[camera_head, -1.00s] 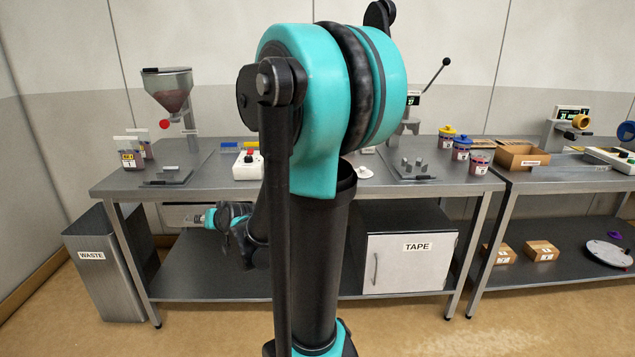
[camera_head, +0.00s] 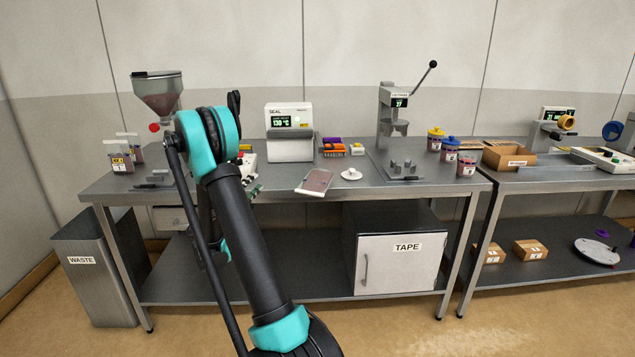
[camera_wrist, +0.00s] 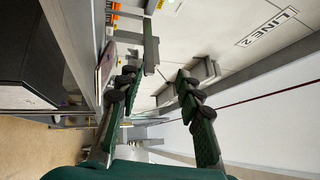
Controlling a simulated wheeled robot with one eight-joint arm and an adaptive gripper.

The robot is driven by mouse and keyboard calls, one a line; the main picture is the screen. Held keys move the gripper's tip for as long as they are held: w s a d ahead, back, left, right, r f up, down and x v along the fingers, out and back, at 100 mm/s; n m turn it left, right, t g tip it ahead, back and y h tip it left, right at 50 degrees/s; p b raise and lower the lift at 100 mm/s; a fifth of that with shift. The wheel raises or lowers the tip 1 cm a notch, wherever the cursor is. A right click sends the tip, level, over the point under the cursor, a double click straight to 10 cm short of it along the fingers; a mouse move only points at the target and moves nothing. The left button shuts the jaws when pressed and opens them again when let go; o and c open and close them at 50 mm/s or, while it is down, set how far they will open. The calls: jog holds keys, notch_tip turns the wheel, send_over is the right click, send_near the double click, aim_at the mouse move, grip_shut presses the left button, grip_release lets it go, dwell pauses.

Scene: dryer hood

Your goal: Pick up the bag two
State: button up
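A clear bag with reddish-brown contents (camera_head: 316,181) lies flat at the table's front edge, before the sealer. Part of it shows at the left in the wrist view (camera_wrist: 105,62). Two upright bags stand at the table's left end, a front one with a yellow label (camera_head: 121,161) and one partly behind it (camera_head: 133,146). I cannot tell which bag is number two. My gripper (camera_wrist: 168,85) is open, its fingers apart with nothing visible between them. In the head view it is at the table's front edge, left of the lying bag, partly hidden by my arm.
The sealer (camera_head: 290,135) stands behind the lying bag. Purple and orange bins (camera_head: 332,147) and a small white round piece (camera_head: 351,174) are to its right. A press (camera_head: 397,130) stands farther right, a hopper (camera_head: 160,95) at left. The TAPE cabinet (camera_head: 400,250) is below.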

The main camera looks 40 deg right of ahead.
jog(key=s+d+f+m+g, duration=0.2)
jog(key=s+f+m+g, duration=0.3)
jog(key=f+g, duration=0.4)
jog(key=t, duration=0.1)
send_near(307, 193)
jog(key=d, duration=0.4)
jog(key=shift+m, duration=0.3)
jog(key=shift+w+d+r, duration=0.1)
jog(key=shift+d+r, duration=0.1)
jog(key=shift+d, duration=0.8)
jog(key=shift+s+d+r, duration=0.1)
jog(key=shift+d+r, duration=0.1)
jog(key=shift+d, duration=0.85)
jog(key=shift+w+d+r, duration=0.1)
jog(key=shift+d+r, duration=0.15)
jog(key=shift+d, duration=0.75)
jog(key=shift+c, duration=0.4)
grip_shut()
